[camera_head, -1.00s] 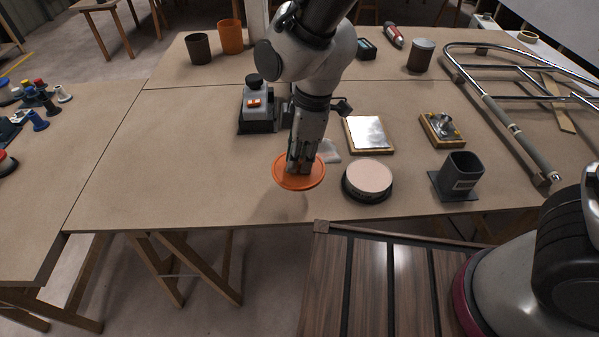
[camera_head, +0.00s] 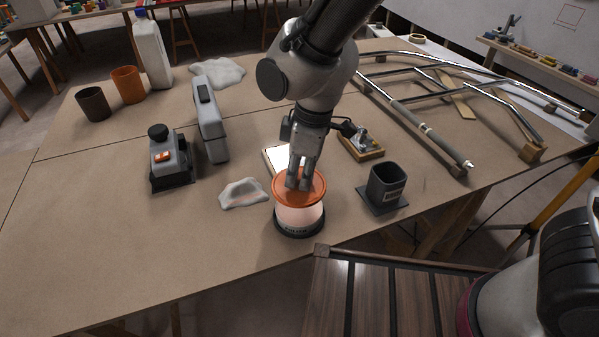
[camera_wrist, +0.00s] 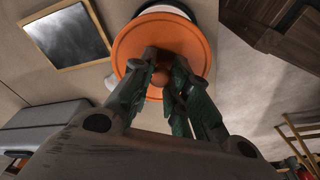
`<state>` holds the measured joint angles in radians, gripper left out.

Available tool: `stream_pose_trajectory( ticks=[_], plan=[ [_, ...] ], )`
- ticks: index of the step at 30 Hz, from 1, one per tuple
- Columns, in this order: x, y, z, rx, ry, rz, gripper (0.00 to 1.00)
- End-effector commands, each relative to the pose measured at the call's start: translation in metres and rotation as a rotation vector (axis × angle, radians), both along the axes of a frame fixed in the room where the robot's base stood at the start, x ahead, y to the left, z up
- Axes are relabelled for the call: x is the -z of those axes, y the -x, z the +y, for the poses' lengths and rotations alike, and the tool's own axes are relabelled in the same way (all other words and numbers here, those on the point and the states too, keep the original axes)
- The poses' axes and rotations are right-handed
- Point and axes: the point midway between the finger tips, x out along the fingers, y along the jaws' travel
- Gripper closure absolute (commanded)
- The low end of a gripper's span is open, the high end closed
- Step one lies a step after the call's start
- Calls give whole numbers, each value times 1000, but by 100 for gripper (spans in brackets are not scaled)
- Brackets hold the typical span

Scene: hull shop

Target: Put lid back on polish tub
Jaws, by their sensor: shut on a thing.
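My gripper (camera_head: 300,184) is shut on the knob of the round orange lid (camera_head: 312,199), and the wrist view shows its fingers (camera_wrist: 163,72) around the knob of the lid (camera_wrist: 190,38). The lid looks about level. The polish tub (camera_head: 299,232), low and black-sided with a pale pinkish top, stands on the table under the lid. The lid appears held above the tub, covering its far part, while the near part of the top shows below the lid. In the wrist view the tub's pale top and dark rim (camera_wrist: 204,9) show behind the lid.
A dark square holder (camera_head: 385,188) stands right of the tub. A crumpled white cloth (camera_head: 243,194) lies to the left, with a grey device (camera_head: 172,162) beyond it. A framed plate (camera_head: 277,157) lies just behind. Chrome railings (camera_head: 430,125) fill the back right. The front-left tabletop is clear.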

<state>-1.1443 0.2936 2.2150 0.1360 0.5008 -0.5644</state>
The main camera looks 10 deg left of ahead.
Motion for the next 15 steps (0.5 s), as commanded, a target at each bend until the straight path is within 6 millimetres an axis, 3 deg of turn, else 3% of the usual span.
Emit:
stream_pose_trajectory(
  ticks=[15],
  plan=[
    [47, 0, 0, 3, 2, 2, 99]
  ],
)
